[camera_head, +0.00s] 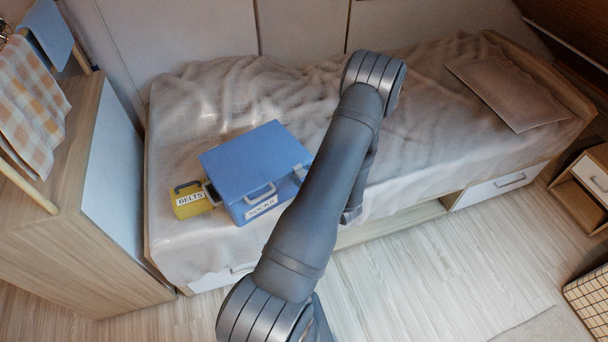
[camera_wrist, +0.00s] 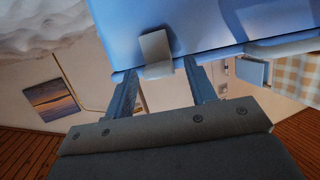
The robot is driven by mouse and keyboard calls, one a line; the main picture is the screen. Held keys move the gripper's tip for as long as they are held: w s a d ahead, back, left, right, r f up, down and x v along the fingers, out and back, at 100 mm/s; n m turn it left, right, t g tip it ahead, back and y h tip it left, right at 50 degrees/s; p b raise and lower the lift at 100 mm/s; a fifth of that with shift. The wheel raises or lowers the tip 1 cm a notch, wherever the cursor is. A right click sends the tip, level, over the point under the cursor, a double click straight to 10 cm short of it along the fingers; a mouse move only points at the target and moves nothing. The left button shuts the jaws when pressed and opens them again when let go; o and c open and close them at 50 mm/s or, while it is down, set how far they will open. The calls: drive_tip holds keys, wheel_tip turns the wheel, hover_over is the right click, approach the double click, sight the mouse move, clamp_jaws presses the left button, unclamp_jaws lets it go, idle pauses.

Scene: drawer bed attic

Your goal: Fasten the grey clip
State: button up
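A blue box labelled SOCKS (camera_head: 250,165) stands on the bed with its lid down and a pale handle on its front. The grey clip (camera_head: 300,172) is on its right side, partly hidden by my arm. In the wrist view the grey clip (camera_wrist: 156,50) is a flat tab across the edge of the blue box (camera_wrist: 205,22). I cannot tell whether it is latched. My gripper (camera_wrist: 160,74) is open, with a finger on either side of the clip's lower end; contact is unclear. In the head view my gripper (camera_head: 351,212) is mostly hidden by my arm.
A small yellow case labelled BELTS (camera_head: 187,200) stands just left of the blue box. A wooden cabinet (camera_head: 85,215) is at the left of the bed (camera_head: 420,110). The bed right of my arm is clear apart from a flat pillow (camera_head: 508,92).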

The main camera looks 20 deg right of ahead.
drive_tip(key=v, duration=1.7)
drive_tip(key=shift+s, duration=0.2)
drive_tip(key=shift+r, duration=0.1)
drive_tip(key=x, duration=1.7)
drive_tip(key=shift+w, duration=0.15)
drive_tip(key=s+d+f+t, duration=0.1)
drive_tip(key=s+d+t, duration=0.1)
drive_tip(key=s, duration=0.9)
drive_tip(key=shift+d+f+t+y, duration=0.15)
drive_tip(key=shift+d+t+y, duration=0.25)
drive_tip(key=shift+d, duration=0.3)
idle(2.3)
